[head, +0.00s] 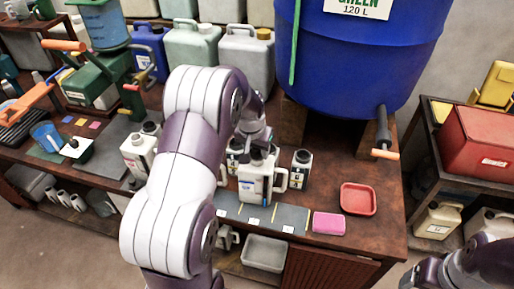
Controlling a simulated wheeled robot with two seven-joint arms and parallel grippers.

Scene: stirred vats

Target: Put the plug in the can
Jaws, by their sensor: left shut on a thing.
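A white can (257,183) with a side handle and a label stands on the dark wooden bench, at the back edge of grey mats. My left gripper (258,143) is directly above the can's top, partly hidden behind my own arm. It is shut on a small dark piece (258,154) that looks like the plug, at the can's mouth. I cannot tell whether the plug is in the opening or just above it. My right arm shows only at the bottom right corner, and its fingers are out of view.
Smaller dark-topped bottles (301,170) stand close beside the can. A big blue vat (355,55) with a tap (383,135) rises behind. A red tray (358,199) and a pink sponge (328,223) lie to the right. A white jug (137,155) stands left of my arm.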

